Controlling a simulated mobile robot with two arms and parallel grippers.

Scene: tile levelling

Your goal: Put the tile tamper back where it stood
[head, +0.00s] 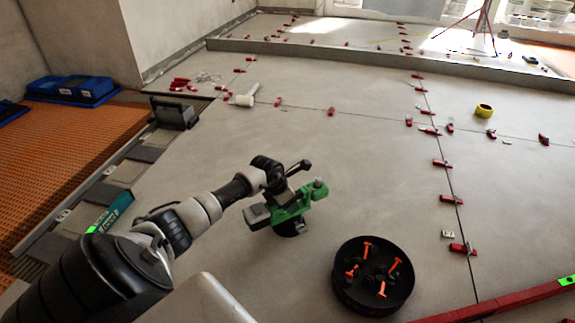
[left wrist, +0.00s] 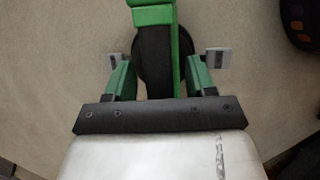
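The tile tamper (head: 291,205), a green tool with a grey block at one end and a dark round base, stands on the tiled floor at the middle of the head view. In the left wrist view its green body (left wrist: 154,15) and black round part show between my fingers. My left gripper (head: 284,192) is over the tamper from the left; its fingers (left wrist: 166,60) stand wide apart on either side of it, with floor showing between the fingertips and the tool. The contact further in is hard to make out. My right gripper is not in view.
A black round tub (head: 345,300) with orange-handled items stands right of the tamper. A red level (head: 510,299) lies at lower right. Red levelling clips line the tile joints. A white mallet (head: 246,97) and yellow tape roll (head: 484,110) lie farther back. Floor around the tamper is mostly clear.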

